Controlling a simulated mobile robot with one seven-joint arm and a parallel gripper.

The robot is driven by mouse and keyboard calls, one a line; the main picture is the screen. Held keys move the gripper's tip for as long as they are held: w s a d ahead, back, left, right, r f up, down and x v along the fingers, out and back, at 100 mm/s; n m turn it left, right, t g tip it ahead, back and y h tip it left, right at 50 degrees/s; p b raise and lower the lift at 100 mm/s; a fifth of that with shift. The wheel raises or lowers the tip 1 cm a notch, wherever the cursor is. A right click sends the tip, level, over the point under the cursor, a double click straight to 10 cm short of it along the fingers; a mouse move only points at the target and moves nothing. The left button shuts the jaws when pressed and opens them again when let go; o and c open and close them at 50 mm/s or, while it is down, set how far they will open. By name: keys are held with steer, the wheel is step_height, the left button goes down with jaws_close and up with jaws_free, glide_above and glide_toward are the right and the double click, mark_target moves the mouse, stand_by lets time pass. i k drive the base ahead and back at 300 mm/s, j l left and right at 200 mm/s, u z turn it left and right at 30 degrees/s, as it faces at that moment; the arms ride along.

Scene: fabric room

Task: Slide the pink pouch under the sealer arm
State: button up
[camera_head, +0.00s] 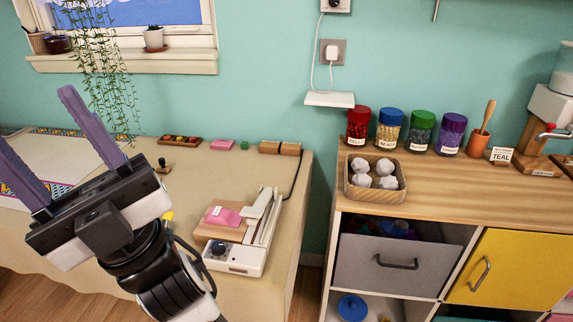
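The pink pouch (224,217) lies on a wooden board (203,232) on the cloth-covered table, with a small white label on it. The white sealer (236,261) sits at the table's right end, and its arm (257,213) is raised at an angle. The pouch is beside the arm, to its left; I cannot tell whether its edge reaches under. My gripper (40,123) is at the left, up and away from both, with its two purple fingers spread wide. It holds nothing. My arm hides part of the table in front of the board.
At the table's back lie a stamp tray (180,140), a pink block (222,145) and a wooden block (280,147). A cord runs beside the sealer. A shelf unit (470,195) with jars and a bowl of white balls (375,196) stands to the right, across a gap.

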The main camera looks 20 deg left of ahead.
mark_target(217, 216)
steer(key=i+l+u, duration=0.1)
steer(key=u, duration=0.3)
steer(key=l+u, duration=0.15)
steer(key=u, duration=0.3)
steer(key=l+u, duration=0.2)
steer(key=u, duration=0.2)
steer(key=l+u, duration=0.45)
steer(key=l, duration=1.35)
